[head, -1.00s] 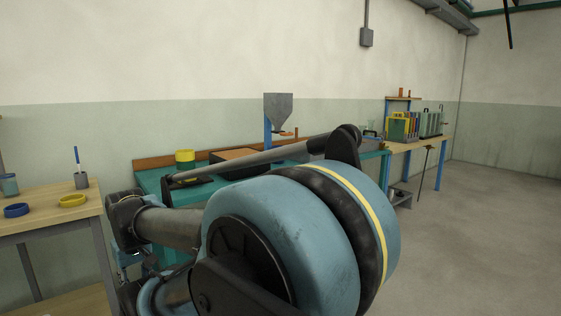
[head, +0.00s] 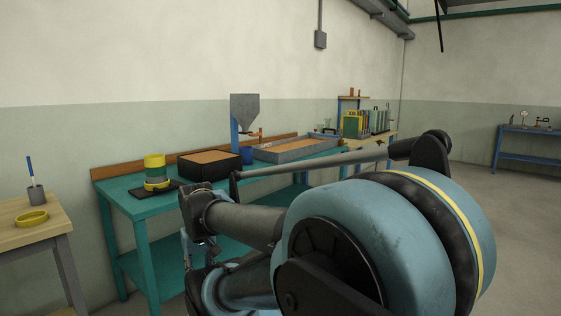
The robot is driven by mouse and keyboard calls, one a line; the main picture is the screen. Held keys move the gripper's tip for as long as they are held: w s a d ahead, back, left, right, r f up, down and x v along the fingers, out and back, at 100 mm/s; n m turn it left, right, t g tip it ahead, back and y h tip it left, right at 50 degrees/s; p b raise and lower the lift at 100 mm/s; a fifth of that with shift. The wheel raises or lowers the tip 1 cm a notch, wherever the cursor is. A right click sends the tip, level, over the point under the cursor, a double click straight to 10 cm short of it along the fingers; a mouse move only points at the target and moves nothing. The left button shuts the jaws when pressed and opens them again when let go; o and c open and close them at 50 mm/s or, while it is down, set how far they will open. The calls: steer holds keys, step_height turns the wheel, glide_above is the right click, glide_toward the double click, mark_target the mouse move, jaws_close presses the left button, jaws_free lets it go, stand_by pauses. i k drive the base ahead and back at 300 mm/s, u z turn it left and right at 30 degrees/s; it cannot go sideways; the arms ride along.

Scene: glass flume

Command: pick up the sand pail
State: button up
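A small blue container (head: 246,155), which may be the sand pail, stands on the teal table (head: 128,205). It is just below the grey hopper (head: 244,107) and beside the black sand-topped box (head: 209,166). It is small in the head view, so I cannot see a handle or what is inside. My arm fills the lower right of the view and hides part of the table.
A grey sand tray (head: 296,148) lies to the right. A wooden table (head: 30,240) with a yellow ring (head: 32,218) is at left. Open floor shows at right.

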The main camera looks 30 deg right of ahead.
mark_target(247, 152)
steer(key=z, duration=1.15)
steer(key=i, duration=1)
